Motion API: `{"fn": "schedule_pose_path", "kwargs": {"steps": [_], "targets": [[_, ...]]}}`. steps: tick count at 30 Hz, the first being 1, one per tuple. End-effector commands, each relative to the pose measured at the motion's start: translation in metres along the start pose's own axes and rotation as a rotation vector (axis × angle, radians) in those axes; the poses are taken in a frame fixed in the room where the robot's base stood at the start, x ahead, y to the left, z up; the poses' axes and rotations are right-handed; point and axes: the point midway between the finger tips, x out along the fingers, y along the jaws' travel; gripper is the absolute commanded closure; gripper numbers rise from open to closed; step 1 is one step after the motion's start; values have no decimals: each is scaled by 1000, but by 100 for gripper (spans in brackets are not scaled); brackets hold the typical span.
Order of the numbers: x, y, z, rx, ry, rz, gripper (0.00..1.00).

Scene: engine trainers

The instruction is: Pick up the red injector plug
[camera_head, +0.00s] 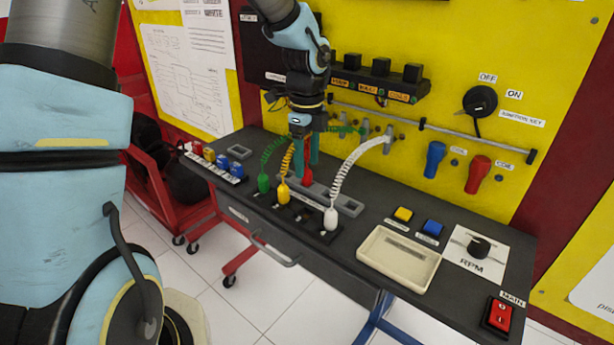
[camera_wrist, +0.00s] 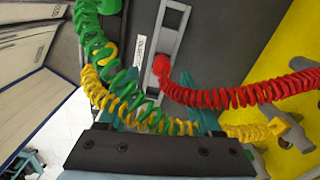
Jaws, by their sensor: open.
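The red injector plug (camera_head: 307,175) stands at a grey slotted plate on the bench, partly hidden behind my fingers in the head view. In the wrist view the red plug (camera_wrist: 161,66) lies just beyond my fingertips, roughly between them, with its red coiled cable running right. My gripper (camera_head: 306,161) points down above it, open and empty. In the wrist view the teal fingers of my gripper (camera_wrist: 163,98) are apart. Green and yellow coiled cables cross in front of the fingers there. Whether a finger touches the plug cannot be told.
A cream tray (camera_head: 433,266) lies to the right. The yellow panel (camera_head: 440,130) with a rail stands behind.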

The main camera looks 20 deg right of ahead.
Motion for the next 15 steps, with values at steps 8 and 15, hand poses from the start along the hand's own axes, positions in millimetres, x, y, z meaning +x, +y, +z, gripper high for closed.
{"fn": "schedule_pose_path", "kwargs": {"steps": [8, 15], "targets": [[35, -2, 1, 1, 1, 3, 34], [39, -2, 2, 0, 0, 1, 34]]}}
